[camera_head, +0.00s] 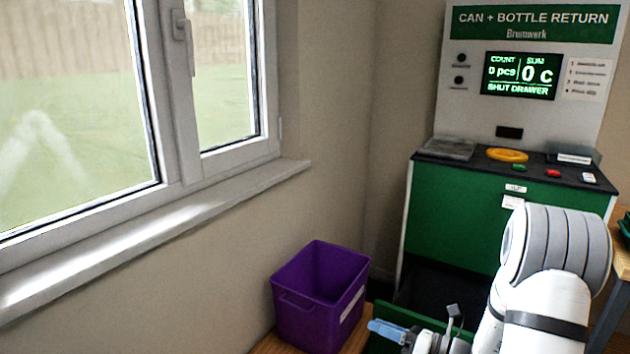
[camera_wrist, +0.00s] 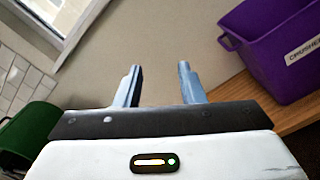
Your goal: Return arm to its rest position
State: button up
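My gripper (camera_head: 386,331) is low in the head view, just right of the purple bin, with its blue fingers pointing left. In the wrist view my gripper (camera_wrist: 159,70) has its two blue fingers apart, with nothing between them but the beige wall behind. My white and grey arm reaches down from the right of the head view, in front of the return machine.
The purple bin (camera_head: 318,292) stands on a wooden surface (camera_wrist: 268,125). The green return machine (camera_head: 455,215) has an open drawer (camera_head: 402,318) below; its screen (camera_head: 521,75) reads "SHUT DRAWER". A yellow ring (camera_head: 507,155) lies on its counter. A window sill (camera_head: 150,235) runs left.

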jog(key=s+a+r+n+g+h+p, duration=0.3)
jog(key=s+a+r+n+g+p, duration=0.15)
jog(key=s+r+n, duration=0.35)
jog(key=s+a+r+n+g+h+p, duration=0.2)
jog(key=s+a+r+n+g+p, duration=0.15)
jog(key=s+n+g, duration=0.45)
jog(key=s+d+r+n+t+h+p, duration=0.2)
jog(key=d+r+n+h+p, duration=0.1)
jog(key=n, duration=0.5)
jog(key=s+d+r+n+t+h+p, duration=0.2)
jog(key=d+r+n+t+h+p, duration=0.1)
jog(key=r+n+h, duration=0.4)
notch_tip(320, 180, up, 3)
jog(key=shift+s+d+n+p, duration=0.3)
jog(key=shift+d+n+p, duration=0.15)
jog(key=shift+d, duration=0.55)
jog(key=shift+t, duration=0.25)
